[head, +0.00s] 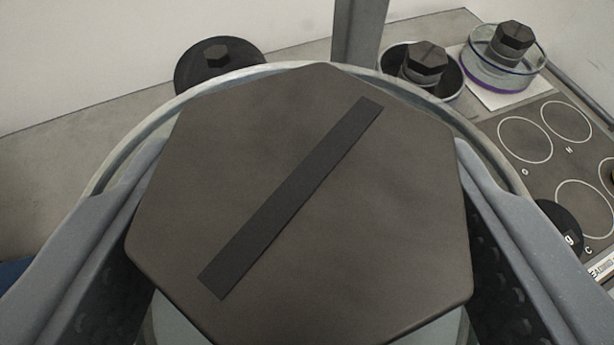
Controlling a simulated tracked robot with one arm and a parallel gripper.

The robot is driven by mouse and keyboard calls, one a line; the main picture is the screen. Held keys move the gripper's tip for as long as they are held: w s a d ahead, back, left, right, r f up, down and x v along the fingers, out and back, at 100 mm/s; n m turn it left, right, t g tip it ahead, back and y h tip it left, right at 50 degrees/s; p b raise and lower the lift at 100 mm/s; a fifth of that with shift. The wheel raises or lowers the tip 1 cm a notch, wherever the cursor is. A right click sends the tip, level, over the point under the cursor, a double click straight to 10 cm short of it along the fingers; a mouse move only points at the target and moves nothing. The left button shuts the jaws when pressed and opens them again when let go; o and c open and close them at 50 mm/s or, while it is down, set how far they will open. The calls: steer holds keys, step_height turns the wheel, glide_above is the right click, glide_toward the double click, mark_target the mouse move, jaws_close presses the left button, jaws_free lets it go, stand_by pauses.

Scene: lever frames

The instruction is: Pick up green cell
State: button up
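A large cell (310,210) with a dark hexagonal cap, a raised darker bar across it and a clear round rim fills the middle of the head view. My gripper (305,160) has one grey finger on each side of this cell, close against it, and looks shut on it. The cap hides the inner contact and the cell's body, so its colour does not show. No green shows on any cell. A smaller cell with a purple ring (503,57) stands upright at the back right.
A dark-capped cell (427,62) sits in a dark round socket beside the purple-ringed one. A dark round piece with a small hex top (216,58) is at the back left. A dark panel with white circles (545,150) lies at the right. A grey post (360,30) rises behind.

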mark_target(299, 171)
steer(key=shift+w, duration=0.2)
jaws_close()
steer(key=shift+r, duration=0.1)
steer(key=shift+r+p, duration=0.5)
steer(key=shift+r, duration=1.3)
steer(key=s+a+r+b, duration=0.1)
steer(key=s+a, duration=0.1)
steer(key=s, duration=1.3)
steer(key=shift+s+a+r, duration=0.15)
steer(key=shift+s+a, duration=0.05)
steer(key=shift+s, duration=0.2)
